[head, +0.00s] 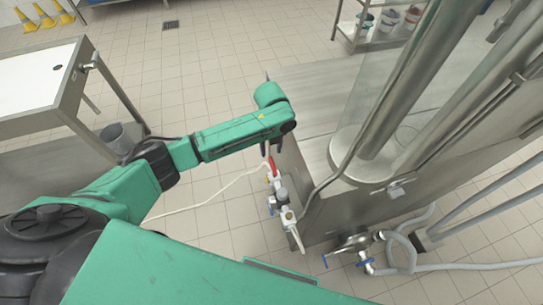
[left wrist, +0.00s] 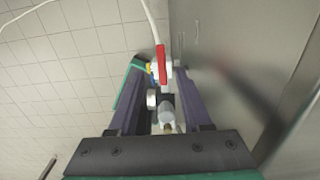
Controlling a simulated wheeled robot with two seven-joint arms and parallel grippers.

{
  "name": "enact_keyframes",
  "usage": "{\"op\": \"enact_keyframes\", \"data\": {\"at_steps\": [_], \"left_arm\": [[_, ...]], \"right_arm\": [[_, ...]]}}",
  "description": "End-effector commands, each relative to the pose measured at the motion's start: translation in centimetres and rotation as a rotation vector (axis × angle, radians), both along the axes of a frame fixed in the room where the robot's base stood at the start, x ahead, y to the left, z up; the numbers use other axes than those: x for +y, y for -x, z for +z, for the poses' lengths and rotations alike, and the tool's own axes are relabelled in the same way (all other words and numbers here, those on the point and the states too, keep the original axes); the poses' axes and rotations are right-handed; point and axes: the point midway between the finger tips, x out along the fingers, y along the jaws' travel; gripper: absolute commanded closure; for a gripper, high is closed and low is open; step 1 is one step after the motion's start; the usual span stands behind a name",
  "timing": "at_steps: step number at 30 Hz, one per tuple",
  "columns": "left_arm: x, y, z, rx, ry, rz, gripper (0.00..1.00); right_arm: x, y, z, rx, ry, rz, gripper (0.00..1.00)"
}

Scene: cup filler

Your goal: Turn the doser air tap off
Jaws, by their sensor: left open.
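The doser air tap shows as a small valve with a red lever handle (head: 271,166) on the side of the steel machine. The red handle also shows in the left wrist view (left wrist: 162,64), upright in the picture, with a white fitting by it. My left gripper (head: 271,147) is at the upper end of the red handle in the head view. In the left wrist view its two dark fingers (left wrist: 158,72) are open, one on each side of the handle and fittings. I cannot tell whether they touch it. My right gripper is not in view.
The steel machine (head: 310,108) stands close beside the tap. A steel table (head: 45,112) is at the left.

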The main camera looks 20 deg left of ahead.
Motion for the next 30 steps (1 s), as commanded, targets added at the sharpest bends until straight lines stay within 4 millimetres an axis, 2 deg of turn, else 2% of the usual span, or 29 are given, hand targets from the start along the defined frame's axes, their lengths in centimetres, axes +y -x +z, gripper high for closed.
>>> {"op": "enact_keyframes", "data": {"at_steps": [3,7,11,17,20,21,30], "left_arm": [[0.0,0.1,-3.1,0.003,-0.001,0.001,0.51],[-0.1,0.0,-5.3,0.001,0.001,0.0,0.51],[-0.1,0.0,-6.2,-0.001,0.0,-0.001,0.51],[-0.1,0.0,-6.2,-0.002,0.001,-0.001,0.51],[-0.1,0.0,-6.2,-0.002,0.001,0.0,0.86],[-0.1,0.0,-6.2,-0.002,0.001,0.0,1.0],[0.0,0.0,-6.1,-0.001,0.002,0.009,1.0]], "right_arm": [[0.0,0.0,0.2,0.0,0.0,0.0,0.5],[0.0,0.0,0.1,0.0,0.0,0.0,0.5],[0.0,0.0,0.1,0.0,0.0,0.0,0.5],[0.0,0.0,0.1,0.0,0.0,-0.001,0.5],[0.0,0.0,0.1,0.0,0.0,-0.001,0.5],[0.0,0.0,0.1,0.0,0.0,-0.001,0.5],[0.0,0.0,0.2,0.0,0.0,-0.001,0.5]]}}
